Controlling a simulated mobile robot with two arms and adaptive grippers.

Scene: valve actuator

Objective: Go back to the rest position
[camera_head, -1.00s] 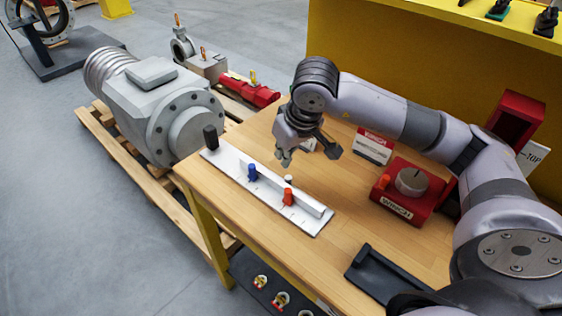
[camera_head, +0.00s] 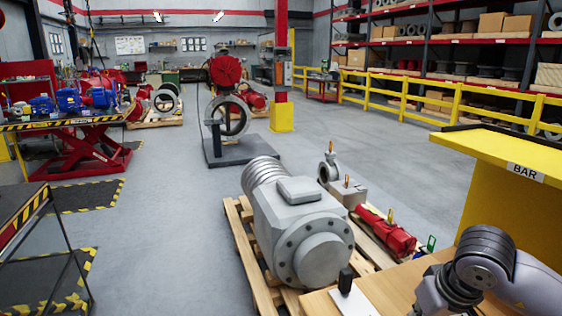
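My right arm comes in at the lower right in the head view. Only the upper part of my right gripper (camera_head: 436,294) shows, over the wooden workbench (camera_head: 393,288). Its fingers are cut off by the bottom edge, so I cannot see whether they are open or hold anything. My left gripper is not in view. A corner of the white plate (camera_head: 352,302) with its black upright handle (camera_head: 345,280) shows on the bench, left of my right gripper and apart from it.
A large grey actuator (camera_head: 300,228) lies on a wooden pallet (camera_head: 240,235) beside the bench. Red valve parts (camera_head: 385,230) lie to its right. A yellow structure (camera_head: 500,195) marked BAR stands behind my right arm. Open grey floor (camera_head: 170,225) lies left of the pallet.

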